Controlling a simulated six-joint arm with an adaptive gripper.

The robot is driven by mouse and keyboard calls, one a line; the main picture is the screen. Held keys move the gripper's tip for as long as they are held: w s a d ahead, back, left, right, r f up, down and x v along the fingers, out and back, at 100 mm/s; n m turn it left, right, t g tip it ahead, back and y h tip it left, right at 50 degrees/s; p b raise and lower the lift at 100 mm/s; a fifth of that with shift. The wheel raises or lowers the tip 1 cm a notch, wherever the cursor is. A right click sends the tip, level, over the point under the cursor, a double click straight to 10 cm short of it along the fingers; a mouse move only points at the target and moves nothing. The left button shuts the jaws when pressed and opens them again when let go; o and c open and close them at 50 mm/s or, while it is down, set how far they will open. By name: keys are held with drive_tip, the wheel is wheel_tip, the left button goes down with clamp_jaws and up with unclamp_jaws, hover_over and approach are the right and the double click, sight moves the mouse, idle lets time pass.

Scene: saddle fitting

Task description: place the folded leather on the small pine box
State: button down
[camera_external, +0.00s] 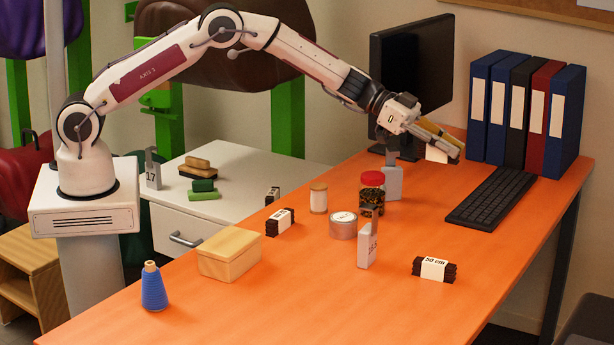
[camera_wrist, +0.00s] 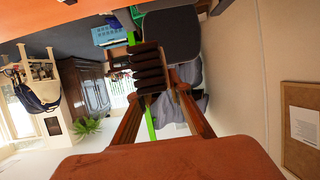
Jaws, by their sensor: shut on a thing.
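The small pine box (camera_external: 230,255) stands closed on the orange table, left of centre, with its lid on. My gripper (camera_external: 446,149) is at the back right, raised above the table in front of the monitor. It is shut on a folded leather. In the wrist view the folded leather (camera_wrist: 151,68) shows as dark brown stacked folds between the fingertips. In the external view mostly its white band (camera_external: 436,155) shows. Another folded leather (camera_external: 434,269), banded "50 cm", lies at the right front. One more dark banded bundle (camera_external: 280,222) lies behind the box.
A blue thread cone (camera_external: 154,288) stands left of the box. A tin (camera_external: 343,225), a red-lidded jar (camera_external: 372,194), a thread spool (camera_external: 318,198) and a grey upright block (camera_external: 367,247) stand mid-table. The keyboard (camera_external: 491,199) and binders are at right. The front middle is clear.

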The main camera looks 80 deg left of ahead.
drive_tip(key=shift+r, duration=0.8)
drive_tip(key=s+d+f+m+g+h, duration=0.2)
drive_tip(key=s+d+m+g+h, duration=0.15)
drive_tip(key=s, duration=0.65)
drive_tip(key=r+m+g, duration=0.2)
drive_tip(key=m+g, duration=0.9)
drive_tip(key=g, duration=0.1)
hover_over(226, 246)
drive_tip(key=shift+f, duration=2.6)
drive_tip(key=shift+f, duration=2.9)
drive_tip(key=shift+f, duration=0.1)
drive_tip(key=shift+f, duration=2)
